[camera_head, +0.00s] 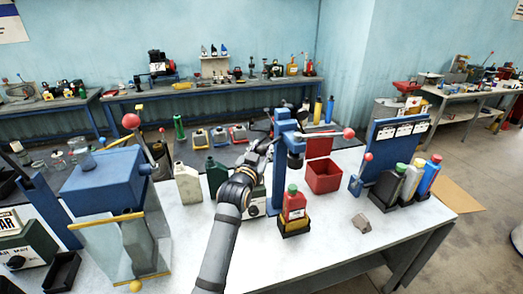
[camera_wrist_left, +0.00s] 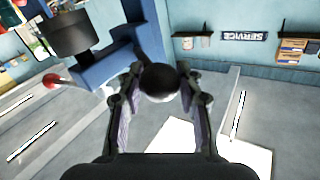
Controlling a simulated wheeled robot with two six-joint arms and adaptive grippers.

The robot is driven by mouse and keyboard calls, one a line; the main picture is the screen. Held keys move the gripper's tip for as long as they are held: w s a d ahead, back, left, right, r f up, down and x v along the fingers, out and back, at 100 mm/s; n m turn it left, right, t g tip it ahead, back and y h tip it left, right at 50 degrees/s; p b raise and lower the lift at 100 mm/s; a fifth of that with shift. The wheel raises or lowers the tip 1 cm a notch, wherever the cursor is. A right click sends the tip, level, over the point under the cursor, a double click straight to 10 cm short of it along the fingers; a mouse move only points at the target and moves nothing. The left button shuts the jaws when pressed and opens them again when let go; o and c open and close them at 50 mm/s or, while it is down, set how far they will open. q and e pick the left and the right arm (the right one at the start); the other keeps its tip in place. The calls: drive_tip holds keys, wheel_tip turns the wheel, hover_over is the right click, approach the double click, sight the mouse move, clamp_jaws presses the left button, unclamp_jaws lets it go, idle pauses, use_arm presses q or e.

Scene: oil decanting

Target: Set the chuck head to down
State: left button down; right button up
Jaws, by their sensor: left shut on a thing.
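The blue capping press (camera_head: 287,125) stands on the white bench, with a red-ball lever (camera_head: 348,133) reaching out to its right. Its dark cylindrical chuck head (camera_head: 295,160) hangs from the blue arm, above a red bottle with a green cap (camera_head: 293,204). The chuck head also shows in the left wrist view (camera_wrist_left: 72,34). My left gripper (camera_head: 270,140) is at the press's left side, shut on a dark round knob (camera_wrist_left: 160,82) between its fingers. The knob is hidden in the head view. My right gripper is not in view.
The red bottle stands in a black and yellow holder (camera_head: 294,228). A red bin (camera_head: 323,176) is behind it, and a blue rack (camera_head: 395,150) with several bottles is on the right. A grey block (camera_head: 361,223) lies on the bench. The bench's front right is mostly clear.

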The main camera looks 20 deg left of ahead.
use_arm(q)
wheel_tip(320, 180, down, 11)
drive_tip(key=b, duration=0.5)
drive_tip(key=shift+r, duration=0.1)
drive_tip(key=c, duration=0.9)
unclamp_jaws()
drive_tip(key=shift+r, duration=0.1)
drive_tip(key=shift+o, duration=0.2)
drive_tip(key=s, duration=1.2)
